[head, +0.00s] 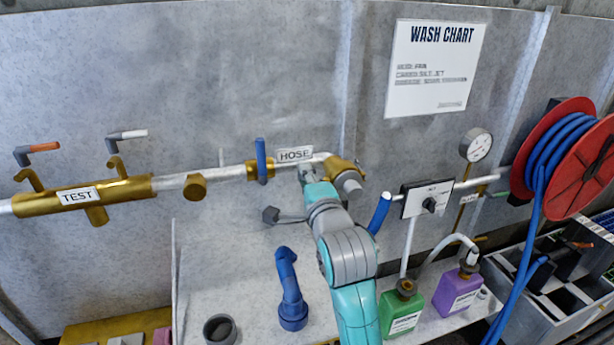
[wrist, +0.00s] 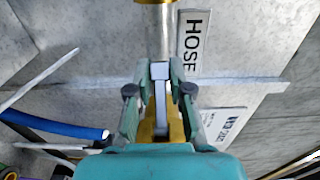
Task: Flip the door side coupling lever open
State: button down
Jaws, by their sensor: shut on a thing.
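A brass coupling (head: 343,166) sits at the right end of the pale pipe, beside the HOSE label. It also shows between my fingers in the wrist view (wrist: 176,125). A light grey lever (wrist: 160,90) lies along the pipe line in the wrist view. My gripper (wrist: 159,88) is shut on this lever, with one finger on each side. In the head view my gripper (head: 308,174) is at the pipe just below the HOSE label, and my wrist hides part of the coupling. I cannot tell which side the door is on.
A blue-handled valve (head: 261,160) stands on the pipe just left of my gripper. A blue elbow pipe (head: 290,290) stands on the shelf below.

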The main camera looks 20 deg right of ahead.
dwell(0.3)
jog(key=c, duration=1)
grip_release()
jog(key=shift+c, duration=0.2)
jog(key=s, duration=0.7)
jog(key=shift+s, duration=0.25)
jog(key=shift+a, duration=0.1)
